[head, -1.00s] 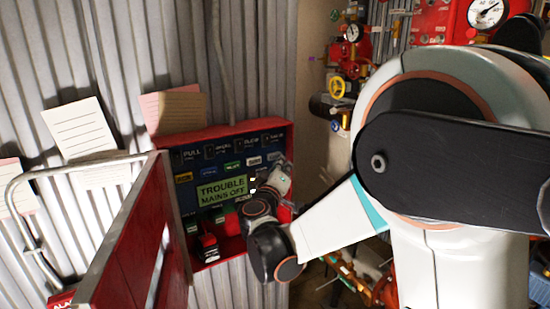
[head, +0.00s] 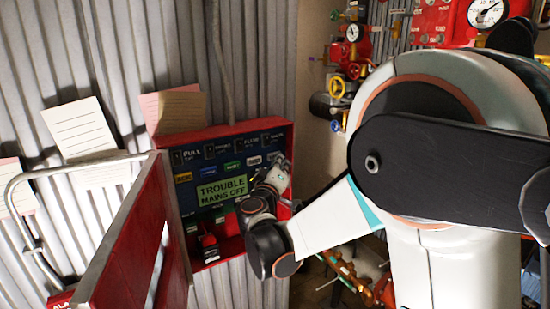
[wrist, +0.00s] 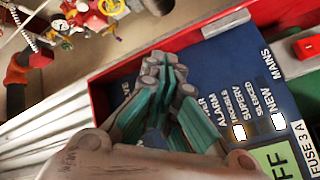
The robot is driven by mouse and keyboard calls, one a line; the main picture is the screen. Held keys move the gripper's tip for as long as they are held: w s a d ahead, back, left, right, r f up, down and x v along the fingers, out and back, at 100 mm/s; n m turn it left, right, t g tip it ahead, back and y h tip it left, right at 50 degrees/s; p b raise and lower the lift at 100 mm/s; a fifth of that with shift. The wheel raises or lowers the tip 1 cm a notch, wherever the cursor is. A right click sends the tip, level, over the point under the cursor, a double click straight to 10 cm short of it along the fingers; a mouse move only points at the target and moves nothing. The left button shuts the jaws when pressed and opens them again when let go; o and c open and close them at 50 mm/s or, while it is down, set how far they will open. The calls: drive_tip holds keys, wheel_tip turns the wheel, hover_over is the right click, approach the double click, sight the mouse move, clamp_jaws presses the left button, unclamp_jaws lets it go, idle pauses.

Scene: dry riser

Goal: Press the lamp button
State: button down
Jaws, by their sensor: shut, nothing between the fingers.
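An open red panel box (head: 232,128) on the corrugated wall has a dark blue face with rows of small coloured labels and switches. Its green display (head: 221,191) reads TROUBLE MAINS OFF. I cannot tell which control is the lamp button; it may be hidden behind my gripper. My gripper (head: 280,165) is in front of the panel's right side. In the wrist view my gripper (wrist: 170,76) is shut and empty, its fingertips over the panel's edge area beside the ALARM and POWER labels. Two white lit indicators (wrist: 239,132) show near it. Contact with the panel cannot be told.
The panel's red door (head: 128,240) stands open at the left. A red key-like switch (head: 208,246) sits low on the panel. Paper notes (head: 80,128) hang on the wall. Pipes, valves and a gauge (head: 487,12) are at the right.

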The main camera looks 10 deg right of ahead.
drive_tip(key=shift+w+a, duration=0.2)
drive_tip(key=shift+w, duration=0.25)
idle(0.6)
drive_tip(key=shift+s+d, duration=0.3)
drive_tip(key=shift+s, duration=0.6)
drive_tip(key=shift+s+d, duration=0.25)
drive_tip(key=shift+s, duration=0.55)
drive_tip(key=shift+s+d, duration=0.25)
drive_tip(key=shift+s, duration=0.5)
drive_tip(key=shift+s+d, duration=0.25)
drive_tip(key=shift+s, duration=0.55)
drive_tip(key=shift+d, duration=0.1)
